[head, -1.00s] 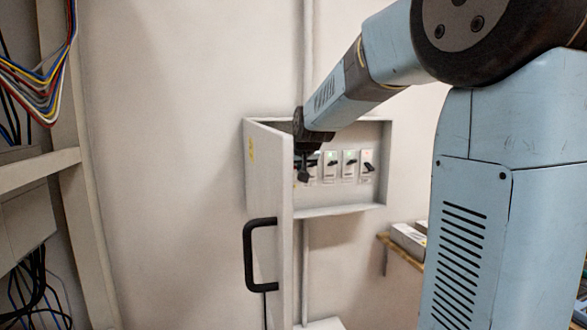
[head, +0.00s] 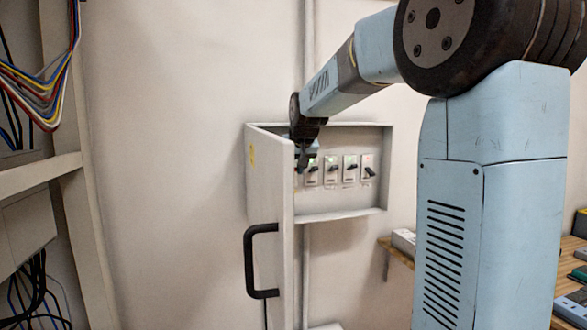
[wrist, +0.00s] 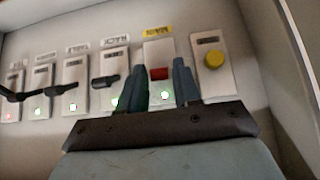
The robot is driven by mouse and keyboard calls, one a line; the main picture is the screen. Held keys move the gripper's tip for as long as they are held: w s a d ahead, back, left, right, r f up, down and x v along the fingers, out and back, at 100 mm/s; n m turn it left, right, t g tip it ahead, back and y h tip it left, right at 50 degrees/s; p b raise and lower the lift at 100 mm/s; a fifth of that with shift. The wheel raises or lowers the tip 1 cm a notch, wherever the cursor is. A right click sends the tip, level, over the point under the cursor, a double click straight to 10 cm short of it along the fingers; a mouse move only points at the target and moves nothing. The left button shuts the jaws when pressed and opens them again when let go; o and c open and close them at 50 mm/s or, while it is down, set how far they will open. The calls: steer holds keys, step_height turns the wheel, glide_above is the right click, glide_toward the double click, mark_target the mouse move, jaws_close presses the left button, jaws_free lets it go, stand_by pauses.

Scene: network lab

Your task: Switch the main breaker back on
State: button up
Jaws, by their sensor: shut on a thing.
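The main breaker (wrist: 152,58), a light plate with a yellow label and a red lever (wrist: 159,73), sits in the wall box. A green light (wrist: 165,95) glows on its plate. My gripper (wrist: 160,80) has one finger on each side of the red lever and is shut on it. In the head view my gripper (head: 302,160) reaches into the box behind the open door (head: 270,190), which hides the main breaker there. The wrist picture appears upside down compared with the head view.
Several black-lever breakers (wrist: 74,84) stand in a row beside it, most with green lights, the farthest with a red light (wrist: 8,116). A yellow button (wrist: 213,60) is on the other side. The door has a black handle (head: 250,262). A cable rack (head: 75,190) stands left.

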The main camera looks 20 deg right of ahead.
steer(key=o, duration=0.8)
steer(key=v, duration=1.3)
steer(key=shift+s+r, duration=0.2)
steer(key=s+f, duration=0.7)
steer(key=s, duration=0.2)
steer(key=s+f+g, duration=0.1)
steer(key=s+f, duration=0.6)
steer(key=s, duration=0.3)
steer(key=s+f+g, duration=0.1)
steer(key=s+f, duration=0.5)
steer(key=s, duration=0.3)
steer(key=shift+s+f, duration=0.4)
